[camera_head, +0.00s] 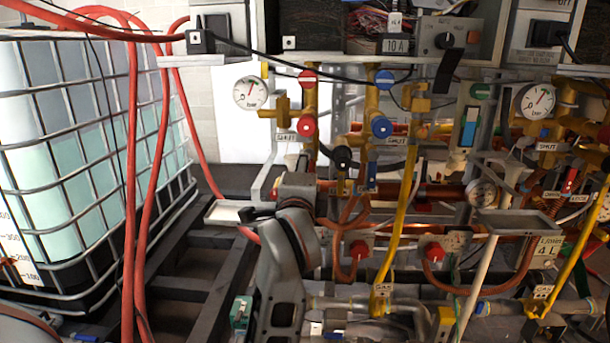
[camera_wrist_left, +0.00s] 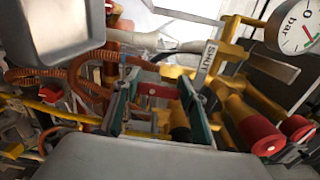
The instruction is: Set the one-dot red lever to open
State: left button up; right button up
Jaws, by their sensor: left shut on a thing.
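In the left wrist view, a red lever (camera_wrist_left: 157,91) lies crosswise between the two green-padded fingers of my left gripper (camera_wrist_left: 158,98). The gripper is shut on it. A small pale mark shows on the lever, but it is too small to read as a dot count. A SHUT label (camera_wrist_left: 208,57) is just beyond the right finger. In the head view my left arm rises from the bottom centre, with its hand at the pipework below the left gauge. It hides much of the lever there. My right gripper is not in view.
Round red knobs (camera_wrist_left: 267,140) stand right of the gripper in the wrist view. A pressure gauge (camera_head: 250,92), a blue knob (camera_head: 381,127) and a black knob (camera_head: 342,157) are close by in the head view. Red hoses (camera_head: 130,180) hang before a caged tank (camera_head: 75,150) at left.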

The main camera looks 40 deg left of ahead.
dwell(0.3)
pick_arm(q)
jog(key=o, duration=1.6)
jog(key=v, duration=0.7)
jog(key=shift+s+d, duration=0.15)
jog(key=shift+s, duration=0.1)
jog(key=shift+f, duration=0.1)
